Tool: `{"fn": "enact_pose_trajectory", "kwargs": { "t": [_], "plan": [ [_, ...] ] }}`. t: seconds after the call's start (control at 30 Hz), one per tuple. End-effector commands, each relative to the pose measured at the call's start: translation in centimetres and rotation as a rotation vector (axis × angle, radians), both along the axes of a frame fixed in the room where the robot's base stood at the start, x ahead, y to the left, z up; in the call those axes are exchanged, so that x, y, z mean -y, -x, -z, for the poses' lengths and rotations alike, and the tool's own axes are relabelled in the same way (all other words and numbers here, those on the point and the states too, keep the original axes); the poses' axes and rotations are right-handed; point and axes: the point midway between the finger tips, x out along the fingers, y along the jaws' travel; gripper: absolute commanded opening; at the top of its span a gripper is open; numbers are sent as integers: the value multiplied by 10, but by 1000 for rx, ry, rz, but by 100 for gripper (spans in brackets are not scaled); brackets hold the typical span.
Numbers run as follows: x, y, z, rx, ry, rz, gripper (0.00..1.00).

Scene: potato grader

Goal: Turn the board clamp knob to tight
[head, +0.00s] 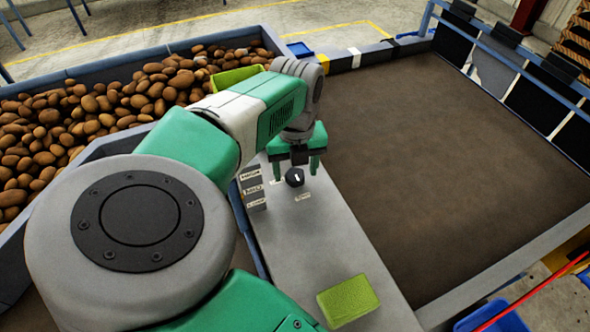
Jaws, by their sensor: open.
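The black round clamp knob (293,181) sits on the grey panel (330,255), with a short white mark on its top. Small white labels lie beside it, one to its left (276,182) and one on the near side (303,197); their print is too small to read surely. My green gripper (296,174) points down over the knob, its fingers apart on the left and right sides of it. I cannot tell whether the fingers touch the knob. My wrist hides the far side of the knob.
A stack of labelled plates (253,189) stands left of the knob. A green sponge-like block (348,300) lies at the panel's near end, and another green item (236,77) is behind my arm. Potatoes (120,98) fill a bin at left; a wide brown belt (440,160) lies right.

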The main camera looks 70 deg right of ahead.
Motion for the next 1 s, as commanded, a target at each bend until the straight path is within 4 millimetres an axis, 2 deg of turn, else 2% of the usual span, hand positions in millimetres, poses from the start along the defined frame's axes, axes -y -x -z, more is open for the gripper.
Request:
{"fn": "enact_pose_trajectory", "kwargs": {
  "t": [0.1, 0.37, 0.6, 1.0],
  "plan": [
    [0, 0, 9, 0, 0, 1, 59],
    [0, 0, 10, 1, 1, 1, 59],
    [0, 0, 10, 0, 1, 1, 14],
    [0, 0, 9, -3, 2, 91, 15]
  ]
}}
